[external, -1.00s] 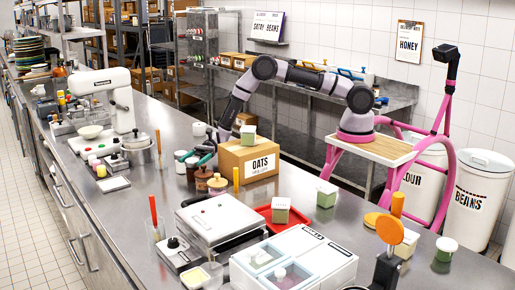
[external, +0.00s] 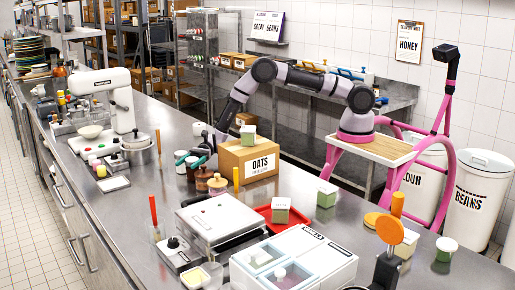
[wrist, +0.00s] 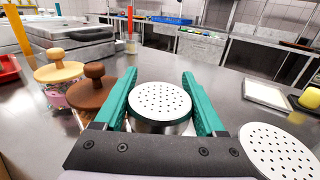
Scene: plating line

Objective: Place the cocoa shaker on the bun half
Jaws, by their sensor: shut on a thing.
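My gripper (external: 197,162) is low over the counter, left of the oats box. In the wrist view its teal fingers (wrist: 159,76) are shut on a shaker (wrist: 160,100) with a round white perforated top and a metallic body. The frames do not show what is in it, or whether its base touches the counter. A second perforated white top (wrist: 278,152) is close by on the right, outside the fingers.
The oats box (external: 249,158) stands right beside my gripper. Two wooden-knobbed things, one brown (wrist: 92,98) and one tan (wrist: 58,72), stand left of the fingers in the wrist view. A red tray (external: 264,214) and a clear-lidded white container (external: 318,258) are nearer the external camera.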

